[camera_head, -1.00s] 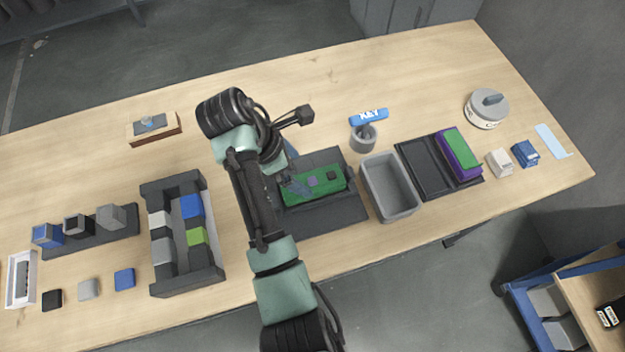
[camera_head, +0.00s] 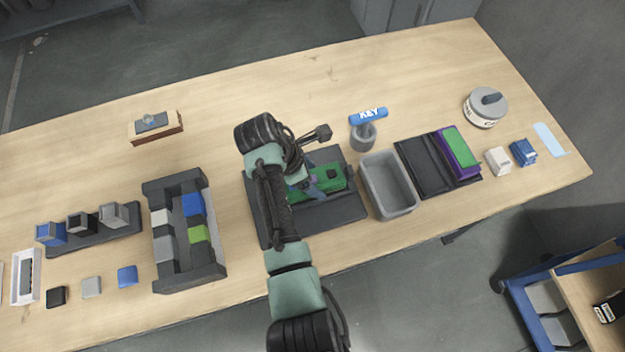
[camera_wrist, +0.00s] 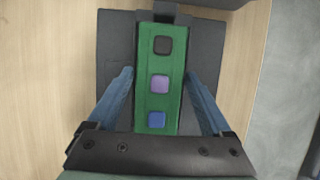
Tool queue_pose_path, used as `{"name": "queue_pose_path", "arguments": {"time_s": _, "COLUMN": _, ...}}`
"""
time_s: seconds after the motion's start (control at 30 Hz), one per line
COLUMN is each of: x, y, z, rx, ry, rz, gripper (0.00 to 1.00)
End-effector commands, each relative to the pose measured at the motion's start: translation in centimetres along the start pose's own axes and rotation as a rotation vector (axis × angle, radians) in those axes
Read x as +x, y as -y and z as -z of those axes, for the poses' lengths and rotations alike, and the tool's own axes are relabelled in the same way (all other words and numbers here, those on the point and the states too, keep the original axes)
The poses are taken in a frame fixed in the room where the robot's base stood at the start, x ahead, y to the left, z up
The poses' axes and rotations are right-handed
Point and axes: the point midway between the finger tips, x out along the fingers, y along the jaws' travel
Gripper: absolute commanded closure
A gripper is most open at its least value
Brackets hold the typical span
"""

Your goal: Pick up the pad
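A green board (camera_wrist: 173,121) lies in a dark grey fixture (camera_head: 345,214); the board also shows in the head view (camera_head: 331,186). On it sit a black square (camera_wrist: 162,45), a purple square (camera_wrist: 159,83) and a blue square (camera_wrist: 156,120), in a row. Which item is the pad is not clear from the pictures. My gripper (camera_wrist: 160,74) is open, its blue fingers apart on either side of the board, with the purple square between them. Nothing is held. In the head view my arm and gripper (camera_head: 312,188) hide part of the board.
A grey bin (camera_head: 388,211) stands right of the fixture, with a cup (camera_head: 363,136) behind it. Further right, a dark tray (camera_head: 424,168) has purple and green slabs (camera_head: 458,152) beside it. A dark rack of coloured blocks (camera_head: 213,264) stands left. The table's back middle is clear.

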Motion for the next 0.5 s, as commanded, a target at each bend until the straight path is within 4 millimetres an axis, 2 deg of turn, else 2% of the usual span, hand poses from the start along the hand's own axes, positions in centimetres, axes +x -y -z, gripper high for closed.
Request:
{"name": "queue_pose_path", "arguments": {"time_s": 0.03, "x": -0.03, "y": -0.02, "z": -0.01, "rx": 0.0, "ry": 0.0, "rz": 0.0, "gripper": 0.27}}
{"name": "queue_pose_path", "arguments": {"time_s": 0.07, "x": -0.03, "y": -0.02, "z": 0.0, "rx": 0.0, "ry": 0.0, "rz": 0.0, "gripper": 0.32}}
{"name": "queue_pose_path", "arguments": {"time_s": 0.43, "x": -0.06, "y": -0.02, "z": 0.0, "rx": 0.0, "ry": 0.0, "rz": 0.0, "gripper": 0.99}}
{"name": "queue_pose_path", "arguments": {"time_s": 0.5, "x": -0.06, "y": -0.02, "z": -0.01, "rx": 0.0, "ry": 0.0, "rz": 0.0, "gripper": 1.0}}
